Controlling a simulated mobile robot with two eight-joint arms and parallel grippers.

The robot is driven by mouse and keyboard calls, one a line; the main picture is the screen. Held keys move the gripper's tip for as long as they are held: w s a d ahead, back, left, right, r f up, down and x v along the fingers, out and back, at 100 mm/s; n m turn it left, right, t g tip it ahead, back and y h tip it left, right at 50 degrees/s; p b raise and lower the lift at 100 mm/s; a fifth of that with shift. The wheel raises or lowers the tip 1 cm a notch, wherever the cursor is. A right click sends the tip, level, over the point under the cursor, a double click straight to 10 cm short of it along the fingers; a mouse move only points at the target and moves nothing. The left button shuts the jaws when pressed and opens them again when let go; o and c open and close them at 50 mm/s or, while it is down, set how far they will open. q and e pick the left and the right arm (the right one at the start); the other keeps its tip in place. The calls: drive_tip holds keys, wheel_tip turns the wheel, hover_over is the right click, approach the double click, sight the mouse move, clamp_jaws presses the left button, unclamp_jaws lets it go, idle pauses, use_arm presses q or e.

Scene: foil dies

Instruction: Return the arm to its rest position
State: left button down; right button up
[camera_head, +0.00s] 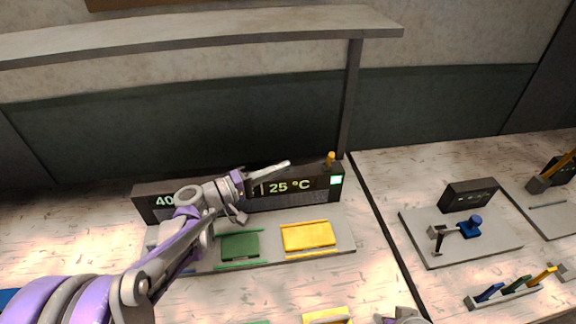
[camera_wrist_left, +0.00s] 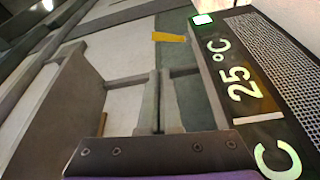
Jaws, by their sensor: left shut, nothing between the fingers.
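My left arm reaches in from the left in the head view. Its left gripper (camera_head: 274,171) is in front of the dark display unit (camera_head: 225,206), near the "25 °C" reading. In the left wrist view the fingers of the left gripper (camera_wrist_left: 154,92) are together, with nothing between them. The display unit (camera_wrist_left: 238,82) runs along the right of that view, close beside the gripper; whether they touch I cannot tell. A small grey and purple part of my right arm shows at the bottom edge of the head view; its fingers are not clear.
A green plate (camera_head: 240,246) and a yellow plate (camera_head: 308,237) lie on the grey base before the display. An orange peg (camera_head: 331,158) and a lit green square (camera_head: 336,180) are at its right end. A shelf (camera_head: 200,33) with a post (camera_head: 349,100) stands behind. A grey fixture (camera_head: 420,229) sits right.

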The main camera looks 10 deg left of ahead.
idle(0.4)
use_arm(q)
drive_tip(key=s+d+f+m+g+y, duration=0.25)
drive_tip(key=s+d+f, duration=0.2)
drive_tip(key=s, duration=0.35)
drive_tip(key=s+a+f+g+y, duration=0.1)
drive_tip(key=s+a+f+y, duration=0.1)
drive_tip(key=s, duration=0.2)
drive_tip(key=s+a+f+m+g+y, duration=0.1)
drive_tip(key=s+f+y, duration=0.2)
drive_tip(key=s, duration=0.2)
drive_tip(key=s+a+f+m+g+y, duration=0.1)
drive_tip(key=s+a+f+y, duration=0.1)
drive_tip(key=s, duration=0.3)
drive_tip(key=shift+a+f+y, duration=0.35)
drive_tip(key=shift+f+y, duration=0.3)
drive_tip(key=shift+y, duration=0.1)
drive_tip(key=s+a+y, duration=0.1)
drive_tip(key=s+a+f+y, duration=0.1)
drive_tip(key=s+a, duration=0.1)
drive_tip(key=s+a+f+m+y, duration=0.1)
drive_tip(key=a, duration=0.1)
drive_tip(key=shift+s, duration=0.35)
drive_tip(key=shift+s+a+f+y, duration=0.1)
drive_tip(key=shift+s+a+y, duration=0.05)
drive_tip(key=shift+a+y, duration=0.25)
